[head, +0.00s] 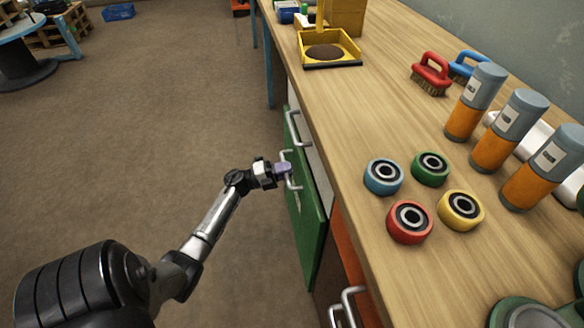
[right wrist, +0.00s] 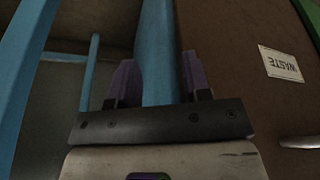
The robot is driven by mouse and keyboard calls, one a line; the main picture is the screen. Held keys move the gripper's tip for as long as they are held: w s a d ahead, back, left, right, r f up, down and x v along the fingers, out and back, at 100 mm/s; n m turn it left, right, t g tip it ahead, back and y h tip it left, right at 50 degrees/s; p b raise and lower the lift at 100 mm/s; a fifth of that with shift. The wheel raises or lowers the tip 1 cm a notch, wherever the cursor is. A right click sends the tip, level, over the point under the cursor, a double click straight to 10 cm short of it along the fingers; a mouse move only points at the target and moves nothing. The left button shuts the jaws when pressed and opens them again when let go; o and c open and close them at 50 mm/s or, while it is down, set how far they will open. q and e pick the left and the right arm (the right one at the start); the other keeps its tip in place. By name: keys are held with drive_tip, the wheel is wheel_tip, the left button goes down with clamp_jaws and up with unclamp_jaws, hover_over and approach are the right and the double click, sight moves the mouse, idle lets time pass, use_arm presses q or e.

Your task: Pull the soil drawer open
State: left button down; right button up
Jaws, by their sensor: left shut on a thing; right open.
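A green drawer front (head: 306,215) with metal bar handles is on the aisle side of the wooden bench in the head view. No label on it is readable, so I cannot confirm it is the soil drawer. My left gripper (head: 284,169) is shut on the lower bar handle (head: 293,184) of this green front. Its fingers hide part of the bar. How far the drawer stands out is hard to tell. My right gripper (right wrist: 158,85) is open in the right wrist view, with purple fingers either side of a blue post (right wrist: 160,45); contact is unclear.
An orange front (head: 353,262) has another handle (head: 348,308). The bench top (head: 345,120) holds coloured rings, orange-grey cylinders, brushes and a yellow tray (head: 330,62).

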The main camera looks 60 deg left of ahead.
use_arm(q)
drive_tip(key=r+p+v, duration=0.1)
drive_tip(key=r+v, duration=0.2)
drive_tip(key=v, duration=1.4)
drive_tip(key=s+r+p+v, duration=0.1)
drive_tip(key=r+v, duration=0.2)
drive_tip(key=v, duration=1.5)
drive_tip(key=shift+s+a+r, duration=0.3)
drive_tip(key=shift+s+a, duration=0.05)
drive_tip(key=shift+a, duration=0.1)
drive_tip(key=c, duration=1.1)
unclamp_jaws()
drive_tip(key=b+v, duration=0.2)
drive_tip(key=v, duration=1.1)
drive_tip(key=shift+s+a, duration=0.2)
drive_tip(key=shift+s, duration=0.1)
